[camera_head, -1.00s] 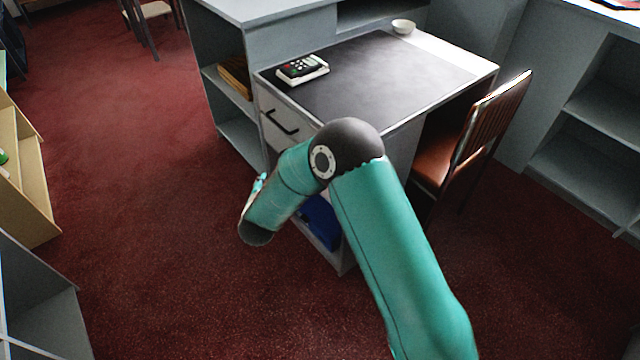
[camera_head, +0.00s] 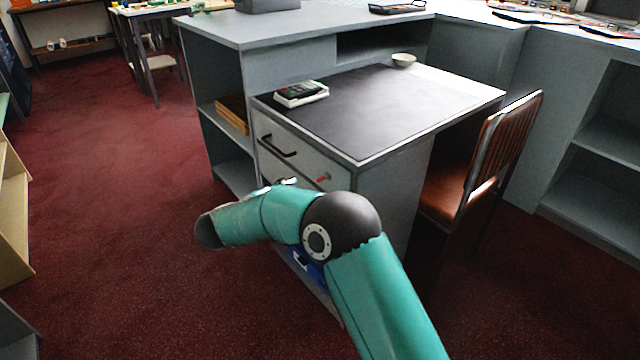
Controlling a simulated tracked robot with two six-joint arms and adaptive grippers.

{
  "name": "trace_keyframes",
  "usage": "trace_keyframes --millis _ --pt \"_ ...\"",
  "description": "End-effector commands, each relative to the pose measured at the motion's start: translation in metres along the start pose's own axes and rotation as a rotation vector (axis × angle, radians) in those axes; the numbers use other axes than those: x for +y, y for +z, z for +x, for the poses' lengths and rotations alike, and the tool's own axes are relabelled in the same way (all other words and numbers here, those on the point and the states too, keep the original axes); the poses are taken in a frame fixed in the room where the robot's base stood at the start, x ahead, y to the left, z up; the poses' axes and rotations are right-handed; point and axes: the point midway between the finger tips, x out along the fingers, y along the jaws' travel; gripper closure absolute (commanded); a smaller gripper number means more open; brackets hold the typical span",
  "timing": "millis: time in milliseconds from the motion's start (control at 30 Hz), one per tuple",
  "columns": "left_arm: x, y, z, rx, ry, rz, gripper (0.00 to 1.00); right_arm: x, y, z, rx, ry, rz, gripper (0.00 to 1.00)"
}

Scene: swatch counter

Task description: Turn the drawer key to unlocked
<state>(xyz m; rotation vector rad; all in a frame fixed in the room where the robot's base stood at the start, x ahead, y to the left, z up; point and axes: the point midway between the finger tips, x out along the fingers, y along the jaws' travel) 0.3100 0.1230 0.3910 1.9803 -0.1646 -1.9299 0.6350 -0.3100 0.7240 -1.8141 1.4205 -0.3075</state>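The desk's drawer unit (camera_head: 300,153) faces left, with a dark bar handle on its top drawer. A small orange-red key (camera_head: 322,179) sits in a round lock on the front, near the right end, just above my arm. Its exact turn angle is too small to tell. My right arm comes in from the bottom and bends left in front of the lower drawers. Small pale parts, possibly of my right gripper (camera_head: 286,182), show above the forearm, left of the key and apart from it. Its fingers are hidden. My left gripper is out of view.
A calculator (camera_head: 301,93) and a small bowl (camera_head: 403,60) stand on the dark desk top (camera_head: 390,105). A brown chair (camera_head: 480,165) is at the desk's right side. A blue object (camera_head: 308,262) shows low behind my arm. Red carpet at left is clear.

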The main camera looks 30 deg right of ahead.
Motion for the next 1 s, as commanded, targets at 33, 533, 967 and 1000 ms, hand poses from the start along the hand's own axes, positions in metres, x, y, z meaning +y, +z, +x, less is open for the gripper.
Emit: trace_keyframes --millis 33,533,967,1000 --pt "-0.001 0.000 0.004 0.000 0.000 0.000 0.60 0.002 0.001 0.013 0.003 0.003 0.002 0.65" --pt "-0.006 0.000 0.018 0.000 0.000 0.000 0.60 0.002 0.001 0.104 0.000 0.001 0.000 0.65" --pt "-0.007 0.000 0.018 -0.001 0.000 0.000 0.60 0.001 -0.001 0.115 0.000 -0.001 -0.001 0.65" --pt "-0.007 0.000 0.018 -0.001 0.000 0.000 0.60 0.001 -0.001 0.115 0.000 0.000 -0.001 0.69"
